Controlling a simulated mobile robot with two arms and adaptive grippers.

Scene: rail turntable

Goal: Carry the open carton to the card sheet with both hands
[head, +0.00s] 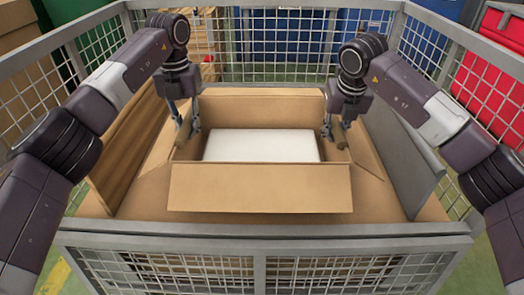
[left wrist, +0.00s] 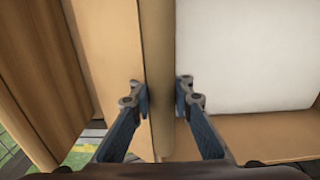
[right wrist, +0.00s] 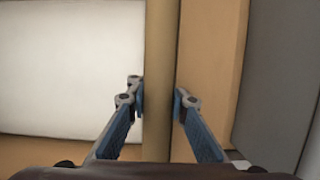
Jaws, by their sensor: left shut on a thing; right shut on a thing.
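The open carton (head: 260,187) is brown cardboard with its flaps spread and a white block (head: 262,146) inside. It is in the middle of the wire cage. My left gripper (head: 187,133) is shut on the carton's left wall (left wrist: 155,60), one finger on each side of it. My right gripper (head: 336,137) is shut on the carton's right wall (right wrist: 160,60) in the same way. Brown card (head: 385,196) shows beneath and around the carton; I cannot tell whether it is the card sheet. The carton's underside is hidden.
The wire cage (head: 262,230) surrounds the carton, with its grey rail in front. A brown board (head: 128,150) leans inside on the left and a grey panel (head: 403,155) on the right, both close to my grippers. Blue and red containers (head: 490,75) stand outside.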

